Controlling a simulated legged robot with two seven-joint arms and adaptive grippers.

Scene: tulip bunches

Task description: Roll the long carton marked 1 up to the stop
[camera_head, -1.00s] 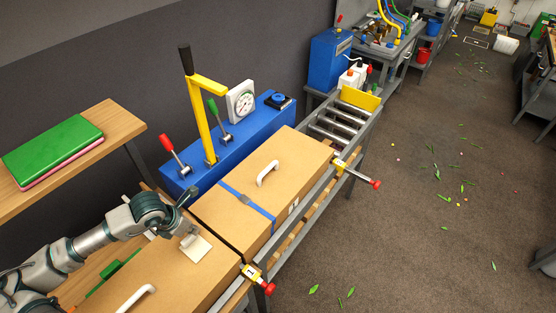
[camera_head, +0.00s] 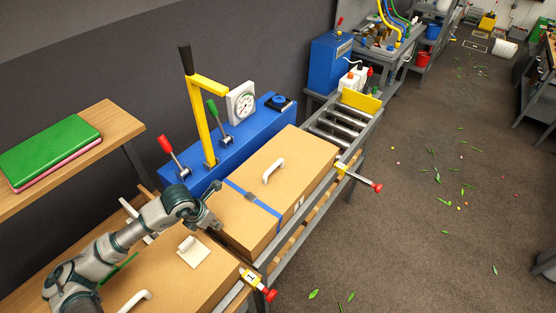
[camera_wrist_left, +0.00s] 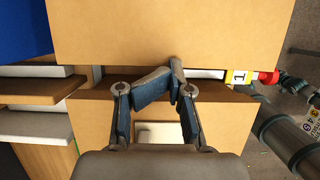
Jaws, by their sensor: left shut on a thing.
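A long brown carton (camera_head: 255,205) with a white handle and a blue strap lies on a roller track. It also shows in the wrist view (camera_wrist_left: 160,30). A yellow tag marked 1 (camera_wrist_left: 238,76) with a red knob sits at the rail beside the gap behind this carton. A yellow plate (camera_head: 360,100) stands across the track's far end, with bare rollers before it. My left gripper (camera_head: 214,226) is at the carton's near end, its fingertips (camera_wrist_left: 176,72) drawn together against it; the grip itself is hard to make out. My right gripper is not in view.
A second carton (camera_head: 170,280) with a white pad lies behind, below my left gripper. A blue console (camera_head: 250,130) with levers and a gauge runs along the track's left. A red-knobbed clamp (camera_head: 360,178) sticks out on the right. The floor to the right holds scattered leaves.

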